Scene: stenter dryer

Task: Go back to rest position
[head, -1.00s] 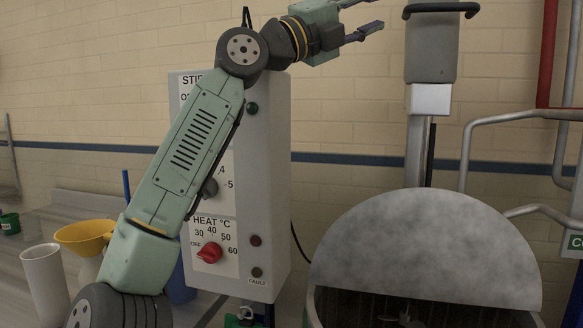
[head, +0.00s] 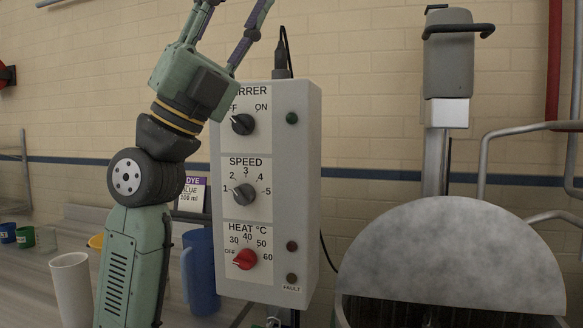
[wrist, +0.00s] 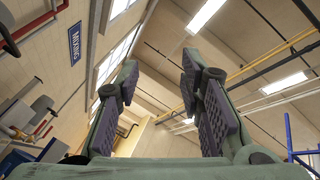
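My gripper (head: 228,38) is raised at the top of the head view, pointing up, to the upper left of the grey control box (head: 266,190). Its fingers are apart with nothing between them. In the wrist view the open fingers (wrist: 165,105) frame the ceiling. The box carries a STIRRER knob (head: 243,124), a SPEED knob (head: 245,194) and a red HEAT knob (head: 245,259). The red knob's pointer is toward OFF. My arm stands left of the box, apart from it as far as I can see.
A vat with a grey half-round lid (head: 455,260) stands at right, below a grey stirrer head (head: 448,65). On the bench are a white cup (head: 73,290), a blue jug (head: 200,270) and a dye card (head: 191,194).

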